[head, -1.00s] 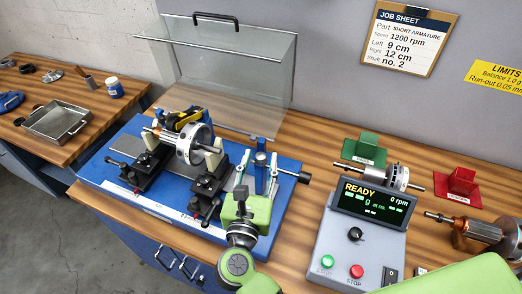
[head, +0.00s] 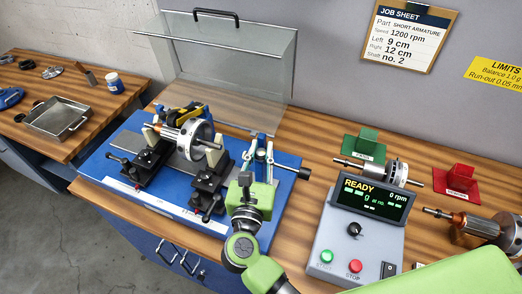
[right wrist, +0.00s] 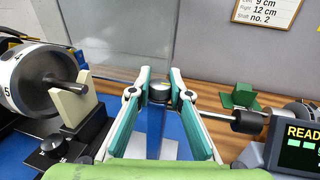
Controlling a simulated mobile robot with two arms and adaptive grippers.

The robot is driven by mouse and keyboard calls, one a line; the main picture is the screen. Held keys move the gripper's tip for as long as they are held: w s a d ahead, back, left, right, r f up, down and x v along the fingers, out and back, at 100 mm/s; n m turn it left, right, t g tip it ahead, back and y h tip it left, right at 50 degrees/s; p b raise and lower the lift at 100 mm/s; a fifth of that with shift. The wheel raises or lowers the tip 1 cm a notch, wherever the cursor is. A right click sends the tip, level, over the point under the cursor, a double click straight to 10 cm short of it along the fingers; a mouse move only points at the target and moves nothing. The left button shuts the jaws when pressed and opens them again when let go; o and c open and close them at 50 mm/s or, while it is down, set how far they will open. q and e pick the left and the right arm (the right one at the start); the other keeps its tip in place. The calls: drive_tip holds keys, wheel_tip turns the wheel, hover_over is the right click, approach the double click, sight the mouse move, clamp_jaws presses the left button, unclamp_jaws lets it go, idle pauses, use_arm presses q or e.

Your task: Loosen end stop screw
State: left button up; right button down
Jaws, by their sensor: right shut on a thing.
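The end stop screw (right wrist: 159,92) is a dark, silver-rimmed round knob on top of a blue upright post (right wrist: 155,122). My right gripper (right wrist: 160,98) has its two teal-padded fingers on either side of this knob and is shut on it. In the head view my right gripper (head: 261,148) stands at the right end of the blue balancing machine (head: 165,210), with its fingers at the post. The fingertips cover part of the screw there. My left gripper is not in view.
A rotor (head: 194,142) lies across two black supports left of my gripper. A black-tipped rod (head: 303,174) sticks out right of the post. The control box (head: 350,245) reads READY, 0 rpm. The clear guard (head: 230,70) stands raised behind.

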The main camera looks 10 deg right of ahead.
drive_tip(key=shift+n+y, duration=0.3)
drive_tip(key=n+y+p, duration=0.1)
drive_tip(key=n+y, duration=0.1)
drive_tip(key=y, duration=0.1)
drive_tip(key=n+t+y+p, duration=0.1)
drive_tip(key=n+y, duration=0.1)
drive_tip(key=y, duration=0.1)
drive_tip(key=shift+r+y, duration=0.1)
drive_tip(key=shift+y, duration=0.2)
drive_tip(key=shift+n+y+p, duration=0.75)
drive_tip(key=shift+n+y, duration=0.65)
drive_tip(key=shift+y, duration=0.7)
drive_tip(key=c, duration=1.8)
unclamp_jaws()
drive_tip(key=shift+c, duration=0.2)
drive_tip(key=shift+s, duration=0.1)
